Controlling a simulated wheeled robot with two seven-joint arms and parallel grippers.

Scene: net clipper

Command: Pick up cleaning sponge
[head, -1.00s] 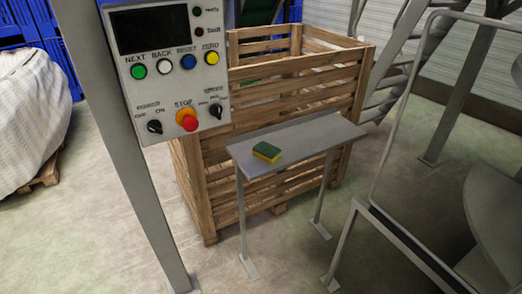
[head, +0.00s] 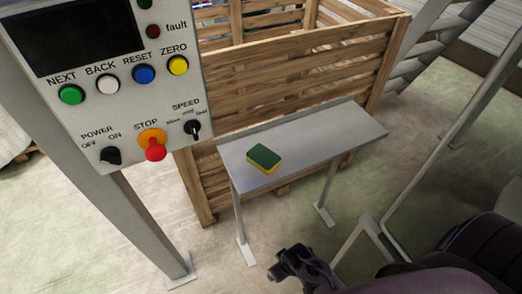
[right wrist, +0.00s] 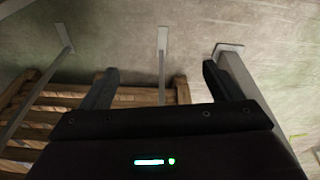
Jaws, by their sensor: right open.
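The cleaning sponge (head: 264,159), green on top with a yellow lower layer, lies flat on the grey metal shelf (head: 330,135) in the head view, toward the shelf's left end. My right gripper (head: 284,264) comes in from the lower right in the head view, below and in front of the shelf and apart from the sponge. In the right wrist view its two fingers (right wrist: 158,82) are spread wide with nothing between them. The sponge does not show in that view. My left gripper is not in view.
A slatted wooden crate (head: 290,68) stands right behind the shelf. A control panel (head: 105,80) on a grey post (head: 120,215) stands to the left. A grey metal frame (head: 372,232) stands to the right. The air above the shelf is clear.

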